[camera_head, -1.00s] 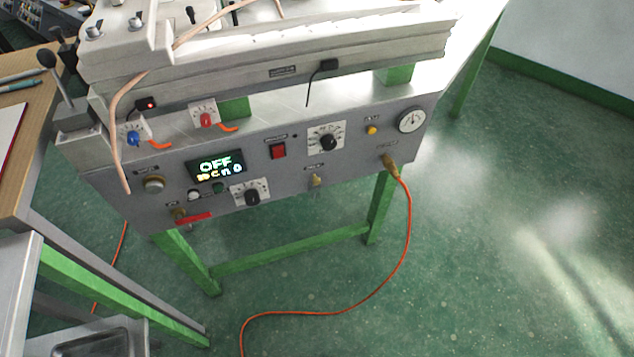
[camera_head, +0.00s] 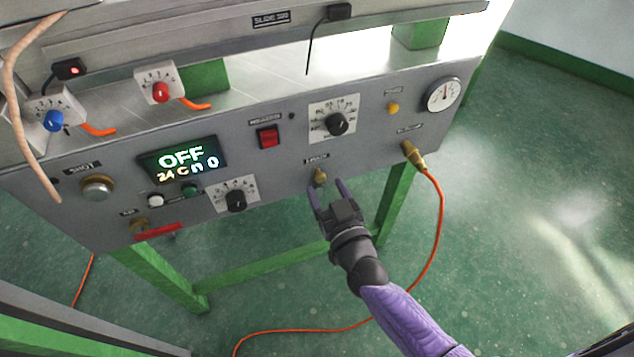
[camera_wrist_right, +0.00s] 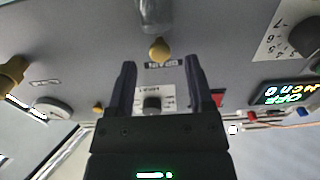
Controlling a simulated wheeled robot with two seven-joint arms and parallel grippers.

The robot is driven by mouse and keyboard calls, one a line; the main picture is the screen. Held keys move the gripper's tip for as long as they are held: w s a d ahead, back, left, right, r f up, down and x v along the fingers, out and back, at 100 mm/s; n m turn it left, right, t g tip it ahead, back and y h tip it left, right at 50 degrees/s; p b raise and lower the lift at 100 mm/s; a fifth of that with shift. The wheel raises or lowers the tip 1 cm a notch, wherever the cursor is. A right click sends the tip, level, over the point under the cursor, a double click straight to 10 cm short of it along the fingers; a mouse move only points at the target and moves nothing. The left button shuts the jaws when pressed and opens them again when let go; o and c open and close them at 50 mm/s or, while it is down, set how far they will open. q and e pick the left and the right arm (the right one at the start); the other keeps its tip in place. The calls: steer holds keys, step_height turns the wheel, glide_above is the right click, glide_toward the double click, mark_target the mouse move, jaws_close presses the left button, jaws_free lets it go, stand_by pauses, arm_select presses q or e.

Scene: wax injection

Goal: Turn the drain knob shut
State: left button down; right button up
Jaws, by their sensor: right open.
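The drain knob (camera_head: 319,177) is a small brass-coloured piece low on the grey front panel, under a small label. It also shows in the right wrist view (camera_wrist_right: 159,50), where a grey cylindrical part stands against it. My right gripper (camera_head: 327,187) is open and empty, just in front of and below the knob in the head view. In the right wrist view its two dark fingers (camera_wrist_right: 160,64) point at the panel, and the knob appears just beyond and between their tips. I cannot tell the exact gap. My left gripper is not in view.
A black dial (camera_head: 236,201) is left of the knob and another dial (camera_head: 336,124) is above it. A brass fitting (camera_head: 413,155) with an orange hose (camera_head: 438,220) is at the right. A red-handled valve (camera_head: 158,231) is at the lower left. The display (camera_head: 184,160) reads OFF.

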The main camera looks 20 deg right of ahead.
mark_target(319, 176)
steer(key=shift+w+b, duration=0.35)
steer(key=shift+w, duration=1.05)
steer(key=shift+c, duration=0.2)
jaws_close()
